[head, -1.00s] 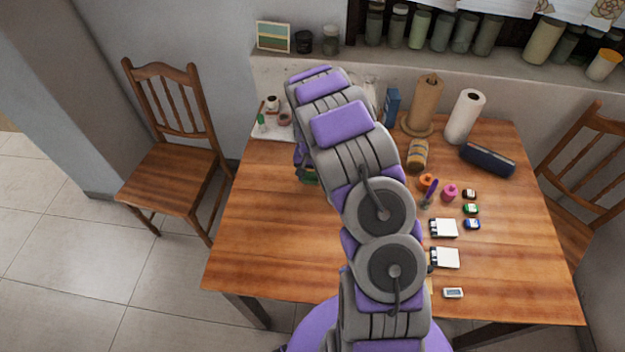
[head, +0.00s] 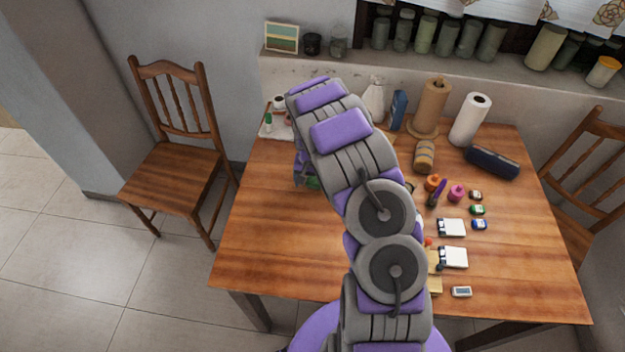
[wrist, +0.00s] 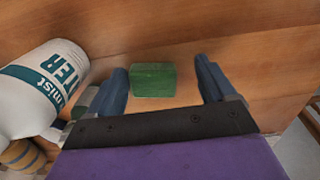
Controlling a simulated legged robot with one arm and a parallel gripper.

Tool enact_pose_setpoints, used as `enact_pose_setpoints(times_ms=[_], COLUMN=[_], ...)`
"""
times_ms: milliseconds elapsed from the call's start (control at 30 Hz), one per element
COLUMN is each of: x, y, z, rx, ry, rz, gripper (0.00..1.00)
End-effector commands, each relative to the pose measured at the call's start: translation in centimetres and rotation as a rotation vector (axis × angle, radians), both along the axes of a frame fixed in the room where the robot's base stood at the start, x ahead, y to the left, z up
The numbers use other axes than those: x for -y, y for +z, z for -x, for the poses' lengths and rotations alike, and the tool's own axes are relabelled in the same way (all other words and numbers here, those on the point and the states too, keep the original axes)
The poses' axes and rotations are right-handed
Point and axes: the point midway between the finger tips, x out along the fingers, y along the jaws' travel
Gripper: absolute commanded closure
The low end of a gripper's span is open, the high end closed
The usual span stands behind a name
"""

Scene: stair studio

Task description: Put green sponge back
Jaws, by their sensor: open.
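The green sponge (wrist: 153,80) is a small green block on the wooden table, seen in the wrist view. My gripper (wrist: 162,67) is open, with one blue-grey finger on each side of the sponge. The sponge looks nearer the left finger; I cannot tell whether they touch.
A white bottle with a teal label (wrist: 38,88) lies close left of the gripper in the wrist view. Paper rolls (head: 470,120), a dark blue case (head: 492,162) and small items crowd the table's right side. The table's left front (head: 265,245) is clear.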

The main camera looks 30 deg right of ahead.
Motion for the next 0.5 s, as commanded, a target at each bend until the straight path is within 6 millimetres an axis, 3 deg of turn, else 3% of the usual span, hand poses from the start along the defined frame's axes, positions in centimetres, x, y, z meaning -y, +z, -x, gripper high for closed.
enact_pose_setpoints(times_ms=[267,500], x=[1.3,0.6], y=[0.4,3.7], z=[-0.1,0.0], rx=[0.002,0.001], ry=[-0.002,-0.001], rz=[-0.013,-0.008], gripper=[0.16,0.16])
